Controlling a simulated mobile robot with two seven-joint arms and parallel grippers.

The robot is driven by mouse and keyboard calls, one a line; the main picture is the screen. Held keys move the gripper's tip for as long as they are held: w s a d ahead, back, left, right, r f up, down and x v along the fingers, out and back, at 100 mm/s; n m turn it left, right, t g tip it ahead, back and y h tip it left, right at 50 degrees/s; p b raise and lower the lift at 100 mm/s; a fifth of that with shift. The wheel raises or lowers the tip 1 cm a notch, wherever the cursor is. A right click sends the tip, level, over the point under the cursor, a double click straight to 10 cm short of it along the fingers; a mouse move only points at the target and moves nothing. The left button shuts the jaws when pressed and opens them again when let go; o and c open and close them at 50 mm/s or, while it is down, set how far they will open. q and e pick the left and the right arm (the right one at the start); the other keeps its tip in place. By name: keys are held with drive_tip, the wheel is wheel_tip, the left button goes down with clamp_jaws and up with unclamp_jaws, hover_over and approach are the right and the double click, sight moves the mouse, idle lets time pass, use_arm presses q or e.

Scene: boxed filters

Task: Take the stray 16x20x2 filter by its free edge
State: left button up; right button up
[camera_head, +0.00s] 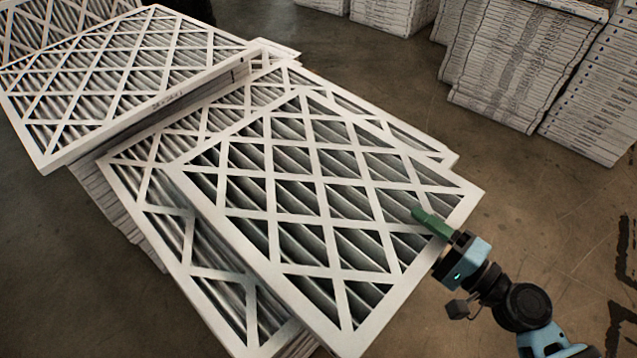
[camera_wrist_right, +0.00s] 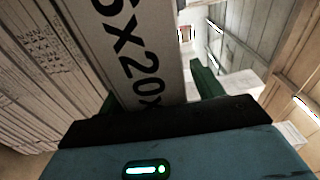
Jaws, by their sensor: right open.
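The stray filter (camera_head: 320,195), a white cardboard frame with a diamond lattice over grey pleats, lies on top of the near stack, turned askew. Its right edge sticks out past the filters below. My right gripper (camera_head: 434,224) is at that edge, with one green finger over the top face; the other finger is hidden there. In the right wrist view, the filter's edge (camera_wrist_right: 138,40), with part of "16x20x" printed on it, stands between the open green fingers (camera_wrist_right: 155,90). The left finger is mostly hidden behind the edge. My left gripper is out of view.
Another filter (camera_head: 115,85) lies higher on the left part of the stack, printed with a size. Tall stacks of filters (camera_head: 515,60) stand at the back right. Bare concrete floor (camera_head: 360,62) lies between the stacks.

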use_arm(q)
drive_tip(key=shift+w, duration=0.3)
use_arm(e)
drive_tip(key=shift+w+a, duration=0.15)
drive_tip(key=shift+a, duration=0.1)
drive_tip(key=shift+c, duration=0.3)
drive_tip(key=c, duration=1.2)
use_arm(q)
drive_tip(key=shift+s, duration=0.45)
use_arm(e)
drive_tip(key=shift+o, duration=0.2)
